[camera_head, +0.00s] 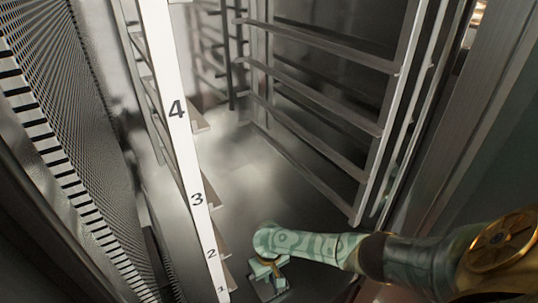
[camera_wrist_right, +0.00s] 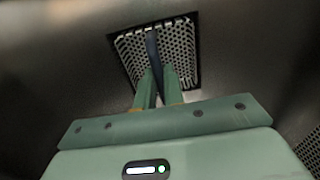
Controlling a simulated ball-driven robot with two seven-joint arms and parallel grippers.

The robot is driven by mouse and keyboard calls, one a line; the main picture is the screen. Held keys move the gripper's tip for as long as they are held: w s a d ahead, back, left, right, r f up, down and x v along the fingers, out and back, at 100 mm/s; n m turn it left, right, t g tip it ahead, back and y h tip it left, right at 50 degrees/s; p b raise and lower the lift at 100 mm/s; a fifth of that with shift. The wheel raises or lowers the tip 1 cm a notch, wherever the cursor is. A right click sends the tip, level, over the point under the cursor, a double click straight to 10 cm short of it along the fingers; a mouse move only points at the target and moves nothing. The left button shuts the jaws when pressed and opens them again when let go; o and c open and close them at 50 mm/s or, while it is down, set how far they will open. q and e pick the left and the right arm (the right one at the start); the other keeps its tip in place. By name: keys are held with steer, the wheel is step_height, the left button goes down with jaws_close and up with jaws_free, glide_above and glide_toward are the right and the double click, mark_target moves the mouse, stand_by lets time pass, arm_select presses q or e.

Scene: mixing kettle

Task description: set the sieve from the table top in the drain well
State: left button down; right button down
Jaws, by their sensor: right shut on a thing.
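The sieve (camera_wrist_right: 182,46) shows in the right wrist view as a square, pale metal plate full of holes, with a dark upright handle bar (camera_wrist_right: 152,48). My right gripper (camera_wrist_right: 157,82) is shut on that handle. The sieve lies within the dark square outline of the drain well (camera_wrist_right: 197,48) in the floor; I cannot tell whether it is fully seated. In the head view my right gripper (camera_head: 268,269) points down at the cabinet floor, over a small dark square patch, and largely hides the sieve. My left gripper is not in view.
A tall steel cabinet surrounds my right arm. Rack rails (camera_head: 315,100) line its right wall, and a white strip with numbers (camera_head: 176,110) stands upright on the left. A perforated door panel (camera_head: 75,100) is at far left. The floor (camera_head: 245,190) behind the gripper is bare.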

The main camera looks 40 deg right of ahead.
steer(key=shift+s+f, duration=0.1)
steer(key=shift+f, duration=0.2)
stand_by(0.4)
steer(key=c, duration=0.9)
jaws_free()
steer(key=shift+c, duration=0.2)
